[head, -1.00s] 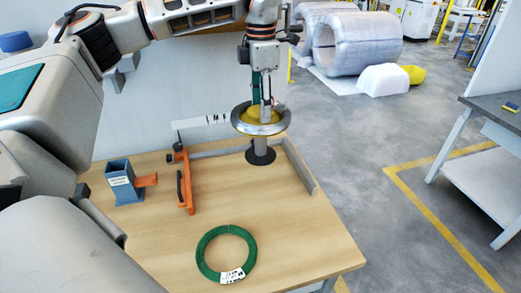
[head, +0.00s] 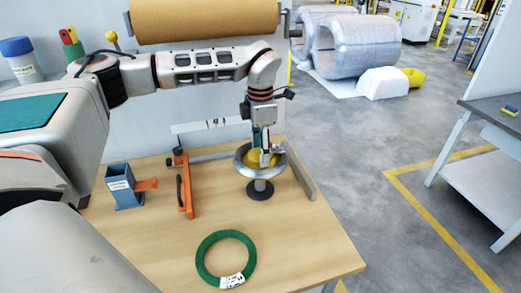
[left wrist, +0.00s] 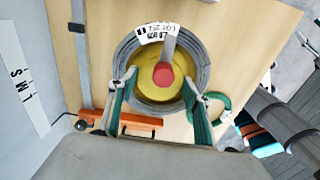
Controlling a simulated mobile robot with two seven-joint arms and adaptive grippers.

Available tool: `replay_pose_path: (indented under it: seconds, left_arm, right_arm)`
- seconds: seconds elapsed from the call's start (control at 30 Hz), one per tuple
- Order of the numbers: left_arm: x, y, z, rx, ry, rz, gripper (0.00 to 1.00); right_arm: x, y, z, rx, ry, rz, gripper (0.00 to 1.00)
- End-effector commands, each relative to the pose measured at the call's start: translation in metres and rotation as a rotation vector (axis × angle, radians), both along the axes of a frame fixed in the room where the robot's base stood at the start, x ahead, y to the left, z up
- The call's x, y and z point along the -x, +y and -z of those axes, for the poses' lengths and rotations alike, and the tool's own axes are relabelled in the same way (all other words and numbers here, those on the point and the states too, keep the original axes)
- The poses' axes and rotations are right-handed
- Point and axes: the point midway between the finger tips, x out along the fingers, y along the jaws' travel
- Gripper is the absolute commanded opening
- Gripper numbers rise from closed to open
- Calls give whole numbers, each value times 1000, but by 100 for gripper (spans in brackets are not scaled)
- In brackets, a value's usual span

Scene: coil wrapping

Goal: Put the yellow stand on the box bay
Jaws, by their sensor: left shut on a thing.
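The yellow stand (head: 254,157) has a yellow top, a grey post and a round black base. A silver-grey coil with a white label rings the yellow top; it shows in the left wrist view (left wrist: 121,55). There the yellow top (left wrist: 148,86) has a red centre. My left gripper (head: 265,155) comes down from above, its green-padded fingers on either side of the yellow top, shut on it. The black base appears at the wooden table's (head: 300,240) back right; I cannot tell whether it touches. No box bay is clearly identifiable. My right gripper is not in view.
An orange clamp-like frame (head: 184,190) stands left of the stand, with a blue holder (head: 122,188) further left. A grey rail (head: 301,175) lies along the right edge. A green coil (head: 205,245) lies in front. Table front right is clear.

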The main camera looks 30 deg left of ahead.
Motion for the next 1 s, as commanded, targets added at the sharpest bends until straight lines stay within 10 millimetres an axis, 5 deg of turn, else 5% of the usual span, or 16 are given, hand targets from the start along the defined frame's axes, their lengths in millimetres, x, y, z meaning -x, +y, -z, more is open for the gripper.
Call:
replay_pose_path:
  seconds: [0.37, 0.4, 0.47, 0.83, 1.0]
  left_arm:
    - [-1, 0, 3, 2, -5, 0, 0]
    - [0, 0, 5, 1, -2, 0, 51]
    - [0, 0, 5, 1, -2, 0, 66]
    - [0, 0, 3, 1, -2, 0, 66]
    - [-2, 0, -16, 0, -6, 1, 66]
  right_arm:
    - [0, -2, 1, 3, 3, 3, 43]
    - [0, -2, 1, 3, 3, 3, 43]
    - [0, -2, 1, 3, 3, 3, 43]
    - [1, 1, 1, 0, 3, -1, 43]
    - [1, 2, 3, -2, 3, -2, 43]
